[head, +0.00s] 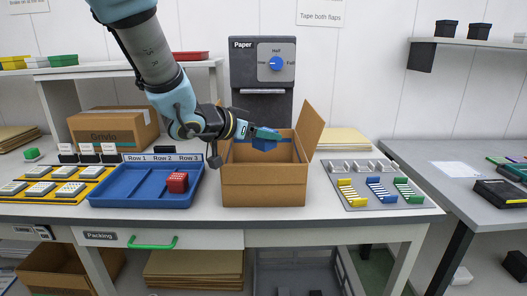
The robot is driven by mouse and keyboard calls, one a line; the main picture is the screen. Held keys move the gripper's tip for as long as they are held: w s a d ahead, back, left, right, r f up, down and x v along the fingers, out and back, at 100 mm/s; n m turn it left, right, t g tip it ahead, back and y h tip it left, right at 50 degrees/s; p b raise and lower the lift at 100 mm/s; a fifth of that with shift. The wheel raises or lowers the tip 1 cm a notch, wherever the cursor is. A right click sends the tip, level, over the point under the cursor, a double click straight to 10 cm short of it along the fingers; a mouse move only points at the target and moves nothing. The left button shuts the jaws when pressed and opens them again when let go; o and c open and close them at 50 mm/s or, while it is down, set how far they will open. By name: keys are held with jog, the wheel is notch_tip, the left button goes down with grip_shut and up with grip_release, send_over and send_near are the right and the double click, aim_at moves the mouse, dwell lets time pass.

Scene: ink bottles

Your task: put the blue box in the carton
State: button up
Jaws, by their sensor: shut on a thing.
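My gripper (268,134) is over the open carton (263,186), its fingers pointing right. It is shut on the blue box (264,145), which shows below the fingers at the height of the carton's opening. Part of the box is hidden by the fingers, and I cannot tell whether it touches the carton. The carton is brown cardboard with its side flaps raised, and stands at the middle of the table's front. Its inside floor is hidden by the front wall.
Left of the carton is a blue row tray (113,199) holding a red box (177,182). A grey board (341,185) with yellow, blue and green striped pieces lies right. A dark "Paper" dispenser (242,90) stands behind. A closed carton (114,126) is at back left.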

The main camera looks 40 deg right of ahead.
aim_at(263, 151)
notch_tip(263, 151, down, 4)
jog(key=shift+r, duration=0.1)
jog(key=shift+f+b, duration=0.4)
jog(key=shift+f, duration=0.1)
jog(key=shift+f, duration=0.1)
jog(key=o, duration=1.4)
